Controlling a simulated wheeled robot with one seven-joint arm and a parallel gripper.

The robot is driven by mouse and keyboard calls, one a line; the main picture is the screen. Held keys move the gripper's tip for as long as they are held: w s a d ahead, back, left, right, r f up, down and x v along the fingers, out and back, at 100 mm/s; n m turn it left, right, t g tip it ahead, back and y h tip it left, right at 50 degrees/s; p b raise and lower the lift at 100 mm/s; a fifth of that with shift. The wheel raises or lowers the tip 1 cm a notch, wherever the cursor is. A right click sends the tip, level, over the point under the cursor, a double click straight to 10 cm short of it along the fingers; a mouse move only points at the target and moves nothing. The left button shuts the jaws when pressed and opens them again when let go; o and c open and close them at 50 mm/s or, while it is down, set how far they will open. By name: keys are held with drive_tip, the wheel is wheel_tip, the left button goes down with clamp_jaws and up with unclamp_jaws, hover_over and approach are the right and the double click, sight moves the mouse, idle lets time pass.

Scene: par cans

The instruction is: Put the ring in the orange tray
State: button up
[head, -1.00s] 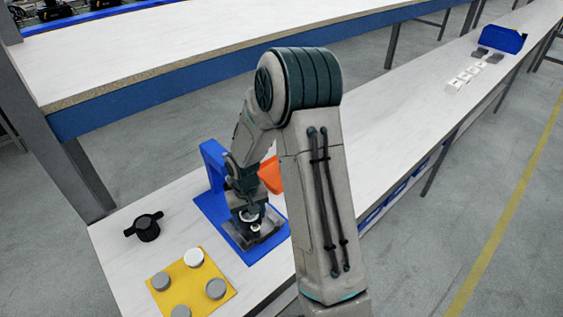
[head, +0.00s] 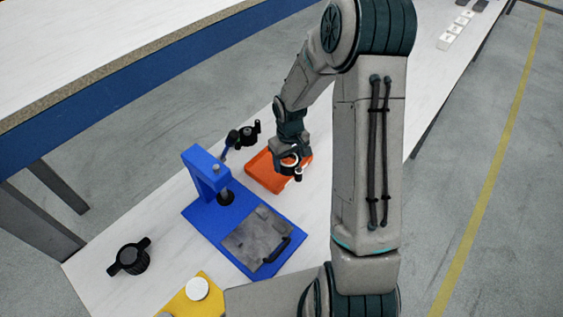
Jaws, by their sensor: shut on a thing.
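My gripper (head: 290,172) is over the orange tray (head: 262,178), pointing down. It is shut on the ring (head: 289,162), a small piece with dark and white parts between the fingers. The fingers and wrist hide part of the ring. The orange tray lies on the white bench behind and to the right of the blue press. I cannot tell whether the ring touches the tray floor.
A black handled part (head: 129,258) and a yellow board (head: 208,292) with round pieces are at the front left.

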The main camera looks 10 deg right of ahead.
drive_tip(key=d+n, duration=0.1)
drive_tip(key=n, duration=0.3)
drive_tip(key=d+r+n, duration=0.1)
drive_tip(key=shift+w+d+n, duration=0.3)
drive_tip(key=shift+n, duration=0.1)
drive_tip(key=d+r+n, duration=0.3)
drive_tip(key=d+n, duration=0.3)
drive_tip(key=n, duration=0.9)
drive_tip(key=shift+n, duration=0.3)
drive_tip(key=w+a+f, duration=0.2)
drive_tip(key=a, duration=0.1)
drive_tip(key=w+a+f+p, duration=0.1)
drive_tip(key=w+a+f, duration=0.1)
drive_tip(key=a+f, duration=0.1)
drive_tip(key=w+a+f+p, duration=0.1)
drive_tip(key=w+a+f, duration=0.1)
drive_tip(key=a, duration=0.1)
drive_tip(key=shift+w+a+f, duration=0.2)
drive_tip(key=shift+w+a, duration=0.05)
drive_tip(key=shift+a, duration=0.15)
drive_tip(key=shift+f+p, duration=0.35)
drive_tip(key=shift+f, duration=1.7)
drive_tip(key=shift+f, duration=0.2)
drive_tip(key=o, duration=0.9)
